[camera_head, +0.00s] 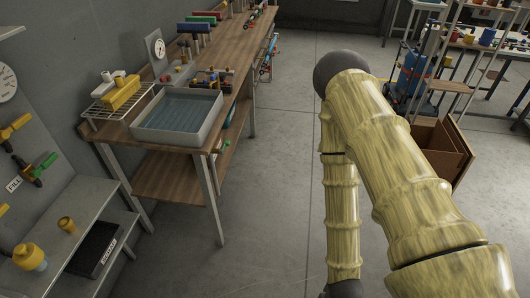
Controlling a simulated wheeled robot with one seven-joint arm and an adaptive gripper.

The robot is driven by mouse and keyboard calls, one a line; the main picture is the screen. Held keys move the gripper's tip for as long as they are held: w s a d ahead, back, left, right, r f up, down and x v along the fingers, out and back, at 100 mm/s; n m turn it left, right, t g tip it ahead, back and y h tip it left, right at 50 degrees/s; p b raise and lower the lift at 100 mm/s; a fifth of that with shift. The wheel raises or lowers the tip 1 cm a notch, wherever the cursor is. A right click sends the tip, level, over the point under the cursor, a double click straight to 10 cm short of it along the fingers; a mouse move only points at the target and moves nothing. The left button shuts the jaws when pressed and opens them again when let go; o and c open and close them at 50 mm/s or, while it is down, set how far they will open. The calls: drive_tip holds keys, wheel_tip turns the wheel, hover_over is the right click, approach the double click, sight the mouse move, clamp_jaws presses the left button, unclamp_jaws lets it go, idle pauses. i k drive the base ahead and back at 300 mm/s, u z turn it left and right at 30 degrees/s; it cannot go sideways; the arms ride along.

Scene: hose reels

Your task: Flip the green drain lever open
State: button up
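A valve with a green lever (47,161) is mounted on the grey wall panel at the left edge. The green lever slants up to the right from the dark valve body. A small white label (13,185) is just below and left of it, too small to read surely. A second valve with a yellow handle (20,122) is above it. A small green part (221,146) also shows below the basin, too small to identify. My arm shows at the right, well apart from the panel, and its lower end runs out of the frame. My gripper is not visible.
A grey metal bench (62,215) with yellow fittings (30,257) stands below the panel. A wooden workbench (236,45) holds a grey basin (180,115) and a wire rack. An open brown box (436,148) and shelving stand at right. Concrete floor between is clear.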

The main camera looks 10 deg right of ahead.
sight(227, 144)
drive_tip(key=z, duration=0.3)
drive_tip(key=i, duration=1.8)
drive_tip(key=u, duration=0.7)
